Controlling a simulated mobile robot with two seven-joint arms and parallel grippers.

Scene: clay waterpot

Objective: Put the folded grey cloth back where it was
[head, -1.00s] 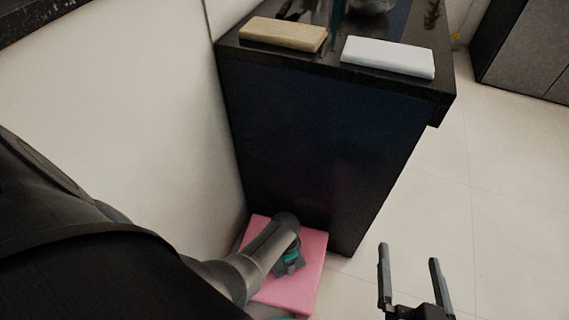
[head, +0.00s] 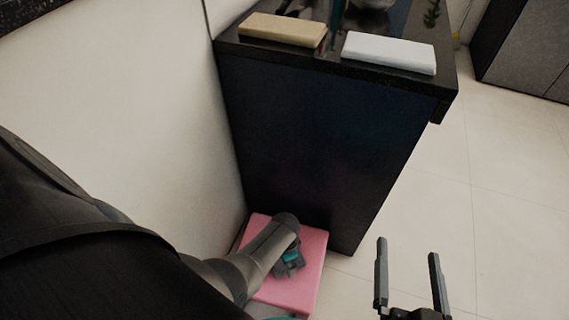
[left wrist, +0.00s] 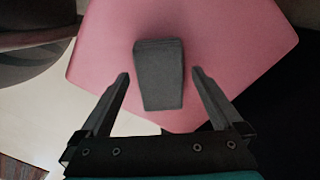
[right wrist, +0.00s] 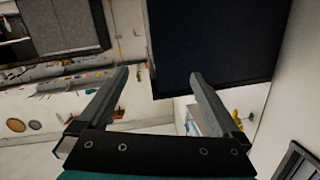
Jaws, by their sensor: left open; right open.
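The folded grey cloth (left wrist: 159,80), a small dark grey block shape, lies on a pink slab (head: 306,252) on the floor beside the dark cabinet. My left gripper (left wrist: 161,73) is open, with one finger on each side of the cloth in the left wrist view; I cannot tell how high above it the fingers are. In the head view my left forearm covers much of that spot and I cannot make out the cloth clearly. My right gripper (head: 408,248) is open and empty, over bare floor to the right of the cabinet.
The dark cabinet (head: 320,140) stands behind the slab, with a pale wall (head: 130,110) to the left. On its top lie a tan block (head: 283,30) and a white block (head: 389,53). Pale tiled floor (head: 500,200) on the right is clear.

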